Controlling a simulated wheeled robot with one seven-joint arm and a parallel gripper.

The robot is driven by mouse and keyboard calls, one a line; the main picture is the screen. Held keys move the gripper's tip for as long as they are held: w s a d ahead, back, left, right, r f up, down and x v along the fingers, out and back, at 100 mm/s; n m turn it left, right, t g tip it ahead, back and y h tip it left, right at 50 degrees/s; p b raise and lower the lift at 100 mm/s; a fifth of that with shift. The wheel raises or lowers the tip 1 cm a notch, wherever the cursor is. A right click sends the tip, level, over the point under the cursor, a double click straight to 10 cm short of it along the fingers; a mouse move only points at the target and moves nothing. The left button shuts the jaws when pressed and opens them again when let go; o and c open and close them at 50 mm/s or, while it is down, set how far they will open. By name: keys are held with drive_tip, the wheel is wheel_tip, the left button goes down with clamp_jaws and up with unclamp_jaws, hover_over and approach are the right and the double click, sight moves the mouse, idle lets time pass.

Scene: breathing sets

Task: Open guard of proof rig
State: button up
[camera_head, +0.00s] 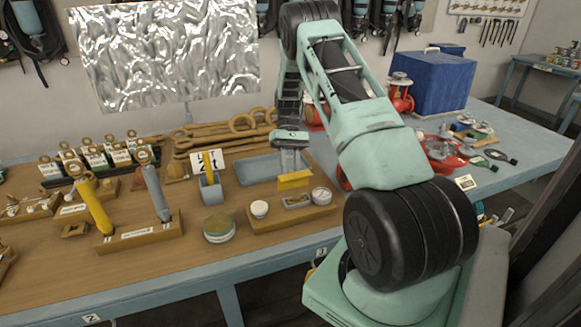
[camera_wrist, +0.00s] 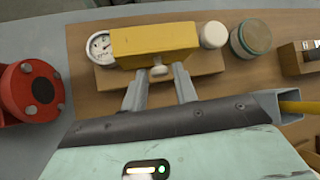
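The proof rig has a wooden base (camera_head: 290,218), which also shows in the wrist view (camera_wrist: 207,63). Its yellow guard (camera_head: 295,181) is a block-like cover in the middle, and in the wrist view (camera_wrist: 155,42) it has a small pale knob (camera_wrist: 158,71) on the near side. A round gauge (camera_head: 321,195) and a white cap (camera_head: 259,209) stand at opposite ends of the base. In the head view my gripper (camera_head: 292,162) is just above the guard.
A blue-grey holder (camera_head: 211,190) with a yellow item and a blue tray (camera_head: 258,168) are close by. A red fitting (camera_wrist: 32,92) shows in the wrist view.

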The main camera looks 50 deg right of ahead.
drive_tip(key=shift+o, duration=0.5)
drive_tip(key=p+v, duration=0.3)
drive_tip(key=v, duration=1.4)
drive_tip(key=shift+r, duration=0.15)
drive_tip(key=shift+d, duration=0.15)
